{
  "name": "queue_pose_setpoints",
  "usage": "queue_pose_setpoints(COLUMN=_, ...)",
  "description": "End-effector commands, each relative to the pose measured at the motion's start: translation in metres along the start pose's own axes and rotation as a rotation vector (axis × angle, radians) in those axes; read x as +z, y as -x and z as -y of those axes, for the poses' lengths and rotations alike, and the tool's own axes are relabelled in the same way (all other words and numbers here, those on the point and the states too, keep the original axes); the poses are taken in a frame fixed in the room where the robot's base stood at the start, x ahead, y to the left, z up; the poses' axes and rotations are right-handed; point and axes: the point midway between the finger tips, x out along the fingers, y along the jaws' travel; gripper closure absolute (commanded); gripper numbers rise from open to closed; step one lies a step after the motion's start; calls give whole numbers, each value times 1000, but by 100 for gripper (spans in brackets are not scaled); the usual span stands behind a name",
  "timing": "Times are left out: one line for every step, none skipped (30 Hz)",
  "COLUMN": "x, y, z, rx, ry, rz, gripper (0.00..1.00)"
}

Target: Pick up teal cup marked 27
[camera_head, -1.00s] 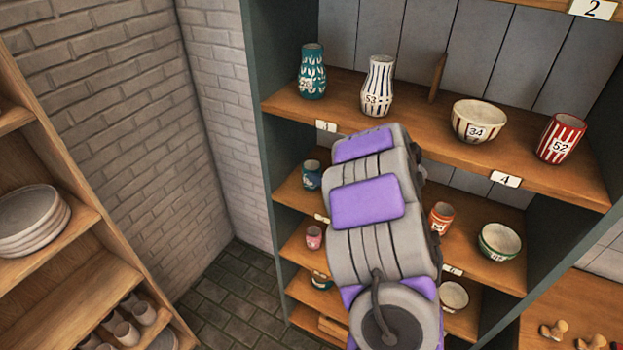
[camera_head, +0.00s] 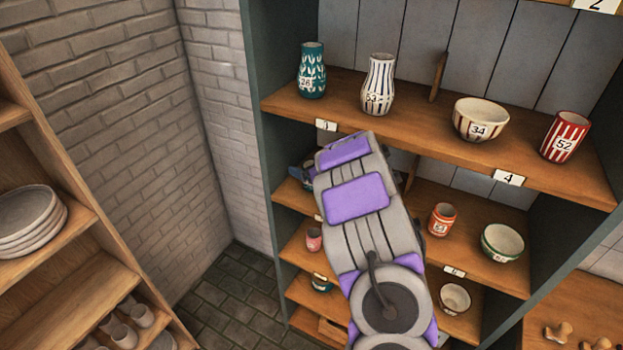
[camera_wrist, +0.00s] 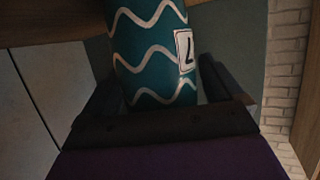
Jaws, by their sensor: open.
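The teal cup (camera_wrist: 150,45) with white wavy lines fills the middle of the wrist view. Its white label shows only a 7, and the rest of the number is turned out of sight. My gripper (camera_wrist: 160,85) is open, with one dark finger on each side of the cup. I cannot tell whether either finger touches it. In the head view a sliver of the teal cup (camera_head: 307,173) shows at the left of the second shelf, mostly hidden by my arm.
The shelf above holds a teal vase (camera_head: 312,72), a striped vase (camera_head: 379,86), a bowl marked 34 (camera_head: 480,120) and a red striped cup (camera_head: 565,138). An orange cup (camera_head: 441,220) and a green-rimmed bowl (camera_head: 502,243) stand right of my arm. The cabinet's side wall (camera_head: 257,80) is close left.

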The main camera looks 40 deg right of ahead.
Motion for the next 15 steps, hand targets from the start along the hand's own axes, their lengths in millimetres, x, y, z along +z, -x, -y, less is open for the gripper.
queue_pose_setpoints(x=0, y=0, z=0, rx=0, ry=0, rz=0, gripper=7)
queue_pose_setpoints(x=0, y=0, z=0, rx=1, ry=0, rz=0, gripper=7)
queue_pose_setpoints(x=0, y=0, z=0, rx=1, ry=0, rz=0, gripper=8)
queue_pose_setpoints(x=0, y=0, z=0, rx=0, ry=0, rz=0, gripper=10)
queue_pose_setpoints(x=0, y=0, z=0, rx=1, ry=0, rz=0, gripper=13)
queue_pose_setpoints(x=0, y=0, z=0, rx=0, ry=0, rz=0, gripper=17)
queue_pose_setpoints(x=0, y=0, z=0, rx=0, ry=0, rz=0, gripper=20)
queue_pose_setpoints(x=0, y=0, z=0, rx=0, ry=0, rz=0, gripper=23)
queue_pose_setpoints(x=0, y=0, z=0, rx=1, ry=1, rz=0, gripper=27)
queue_pose_setpoints(x=0, y=0, z=0, rx=1, ry=0, rz=0, gripper=30)
queue_pose_setpoints(x=0, y=0, z=0, rx=0, ry=0, rz=0, gripper=33)
queue_pose_setpoints(x=0, y=0, z=0, rx=0, ry=0, rz=0, gripper=36)
queue_pose_setpoints(x=0, y=0, z=0, rx=0, ry=0, rz=0, gripper=39)
queue_pose_setpoints(x=0, y=0, z=0, rx=0, ry=0, rz=0, gripper=42)
queue_pose_setpoints(x=0, y=0, z=0, rx=0, ry=1, rz=0, gripper=46)
